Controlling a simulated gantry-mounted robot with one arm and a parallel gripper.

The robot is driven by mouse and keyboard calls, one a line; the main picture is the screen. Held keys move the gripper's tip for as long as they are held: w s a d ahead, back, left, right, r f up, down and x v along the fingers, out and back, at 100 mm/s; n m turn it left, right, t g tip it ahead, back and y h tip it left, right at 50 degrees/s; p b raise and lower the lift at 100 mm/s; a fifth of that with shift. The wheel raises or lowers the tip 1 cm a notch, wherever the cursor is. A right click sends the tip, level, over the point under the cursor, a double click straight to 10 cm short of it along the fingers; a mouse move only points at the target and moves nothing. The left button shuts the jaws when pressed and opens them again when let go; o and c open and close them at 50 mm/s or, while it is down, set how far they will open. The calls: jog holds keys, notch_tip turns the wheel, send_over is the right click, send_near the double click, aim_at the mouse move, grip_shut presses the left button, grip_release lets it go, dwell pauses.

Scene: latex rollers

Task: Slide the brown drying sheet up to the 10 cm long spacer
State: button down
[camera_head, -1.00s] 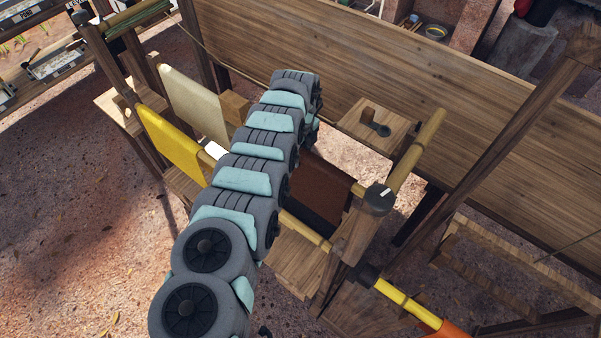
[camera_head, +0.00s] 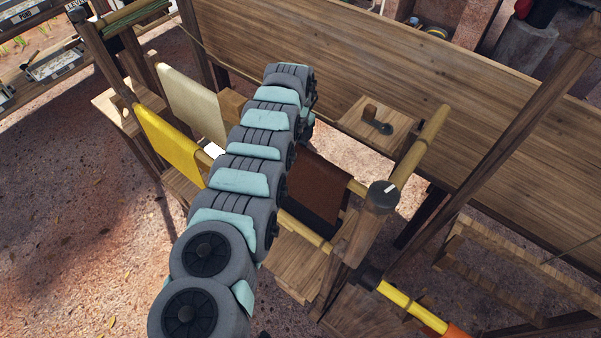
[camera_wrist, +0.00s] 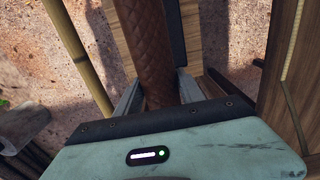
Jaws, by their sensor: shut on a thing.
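The brown drying sheet (camera_head: 322,183) hangs over a bamboo pole in the head view, right of my arm, which hides its left part. In the wrist view the brown sheet (camera_wrist: 150,45) shows a quilted top and runs between the fingers of my gripper (camera_wrist: 158,95), which is shut on it. The gripper itself is hidden behind my arm in the head view. I cannot tell which piece is the 10 cm spacer.
A yellow sheet (camera_head: 172,144) and a beige sheet (camera_head: 193,100) hang on the left. A post with a round dark cap (camera_head: 382,195) stands just right of the brown sheet. A long plank wall (camera_head: 430,95) closes the back.

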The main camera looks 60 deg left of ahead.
jog(key=shift+s+a+b, duration=0.3)
jog(key=shift+a+b, duration=0.5)
jog(key=shift+b, duration=1.5)
jog(key=shift+s+a+b, duration=0.35)
jog(key=shift+a+b, duration=0.25)
jog(key=shift+b, duration=2.7)
jog(key=shift+f+p, duration=0.2)
jog(key=shift+p, duration=0.35)
jog(key=c, duration=0.6)
grip_release()
jog(key=shift+c, duration=0.2)
jog(key=shift+r, duration=0.1)
notch_tip(320, 180, up, 11)
jog(key=p, duration=0.3)
jog(key=shift+p, duration=0.4)
jog(key=shift+f, duration=0.2)
